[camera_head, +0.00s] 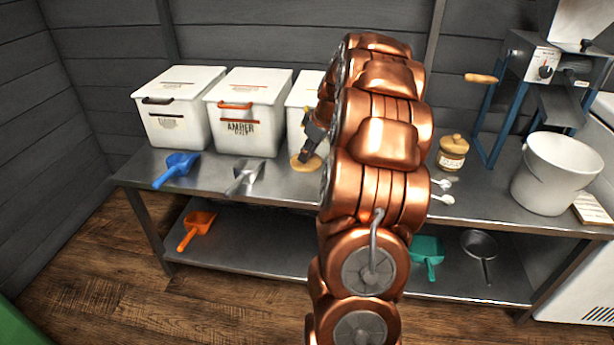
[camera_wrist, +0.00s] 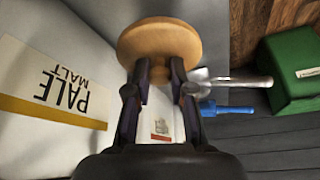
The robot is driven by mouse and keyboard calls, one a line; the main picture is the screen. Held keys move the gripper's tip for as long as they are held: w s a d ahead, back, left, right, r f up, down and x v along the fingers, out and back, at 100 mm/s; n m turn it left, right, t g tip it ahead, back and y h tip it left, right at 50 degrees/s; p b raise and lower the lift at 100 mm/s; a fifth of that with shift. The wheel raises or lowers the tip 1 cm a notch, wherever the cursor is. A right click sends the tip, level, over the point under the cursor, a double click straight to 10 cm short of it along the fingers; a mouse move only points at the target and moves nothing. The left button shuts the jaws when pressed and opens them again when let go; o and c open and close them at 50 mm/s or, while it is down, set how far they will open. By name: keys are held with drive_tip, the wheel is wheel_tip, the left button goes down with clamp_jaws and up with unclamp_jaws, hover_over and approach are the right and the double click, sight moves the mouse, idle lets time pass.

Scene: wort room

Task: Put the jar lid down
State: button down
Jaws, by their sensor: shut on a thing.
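The jar lid is a round tan wooden disc (camera_wrist: 160,42) at the tips of my gripper (camera_wrist: 158,72) in the wrist view. The gripper's two dark fingers are closed on it, and its far face and grip point are partly hidden. In the head view the lid (camera_head: 305,163) is low at the front of the third white bin, just left of my copper arm. I cannot tell whether it touches the steel table (camera_head: 285,183) or hangs slightly above it. A small tan jar (camera_head: 453,158) with a wooden knobbed top stands right of my arm.
White bins, including the amber one (camera_head: 245,130), line the back; a pale malt bin (camera_wrist: 55,85) is close to my gripper. A metal scoop (camera_head: 245,177) and blue scoop (camera_head: 177,170) lie left. White spoons (camera_head: 442,198), a bucket (camera_head: 555,175) and a blue-framed mill (camera_head: 500,120) are right.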

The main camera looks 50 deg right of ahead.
drive_tip(key=shift+f+b, duration=0.65)
drive_tip(key=shift+f, duration=2.6)
drive_tip(key=shift+f, duration=0.15)
drive_tip(key=c, duration=1)
unclamp_jaws()
